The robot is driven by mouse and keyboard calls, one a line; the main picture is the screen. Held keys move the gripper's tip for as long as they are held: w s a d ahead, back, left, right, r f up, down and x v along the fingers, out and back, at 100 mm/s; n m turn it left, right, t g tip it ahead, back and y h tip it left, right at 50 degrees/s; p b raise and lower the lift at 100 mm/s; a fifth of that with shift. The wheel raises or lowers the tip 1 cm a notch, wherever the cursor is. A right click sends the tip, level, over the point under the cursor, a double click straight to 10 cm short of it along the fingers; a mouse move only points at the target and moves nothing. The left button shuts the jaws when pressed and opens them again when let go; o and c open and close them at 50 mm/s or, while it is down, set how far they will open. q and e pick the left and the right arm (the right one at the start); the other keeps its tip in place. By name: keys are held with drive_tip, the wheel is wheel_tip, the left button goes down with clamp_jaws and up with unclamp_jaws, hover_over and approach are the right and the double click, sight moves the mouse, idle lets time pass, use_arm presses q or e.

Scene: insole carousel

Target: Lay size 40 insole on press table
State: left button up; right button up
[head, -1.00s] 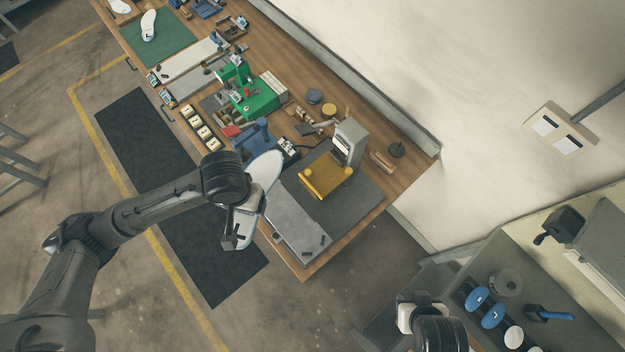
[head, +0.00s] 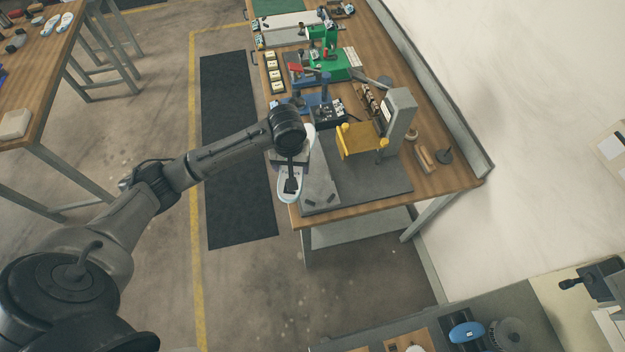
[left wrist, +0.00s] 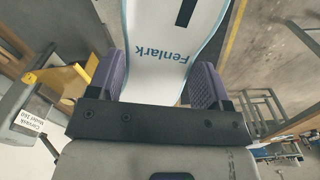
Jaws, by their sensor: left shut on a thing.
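A white insole with a pale blue edge and the word "Fenlark" (left wrist: 165,25) is held between the purple fingers of my left gripper (left wrist: 160,82). In the head view the insole (head: 289,190) shows on both sides of my left gripper (head: 290,162), which covers its middle. I cannot read a size on it. It is in the air at the left edge of the workbench, beside a light grey plate (head: 320,182). A grey press-like machine (head: 401,118) with a yellow part (head: 358,139) stands to the right on a dark mat (head: 385,180). My right gripper is out of view.
The wooden bench (head: 440,178) carries a green machine (head: 335,66), blue tools and small yellow-white boxes (head: 276,76) farther back. A black floor mat (head: 235,150) lies left of the bench. Another table (head: 45,85) stands at the far left. A grey counter (head: 510,305) is at bottom right.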

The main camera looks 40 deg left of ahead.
use_arm(q)
drive_tip(key=w+a+f+n+b, duration=0.2)
drive_tip(key=a+f+n+b, duration=0.2)
drive_tip(key=a+f+b, duration=0.35)
hover_over(312, 176)
wheel_tip(312, 176, down, 8)
drive_tip(key=shift+f, duration=1.7)
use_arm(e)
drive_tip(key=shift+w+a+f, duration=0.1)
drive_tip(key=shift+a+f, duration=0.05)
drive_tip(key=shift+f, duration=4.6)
use_arm(q)
drive_tip(key=shift+f, duration=0.4)
drive_tip(key=shift+f, duration=0.15)
drive_tip(key=o, duration=0.9)
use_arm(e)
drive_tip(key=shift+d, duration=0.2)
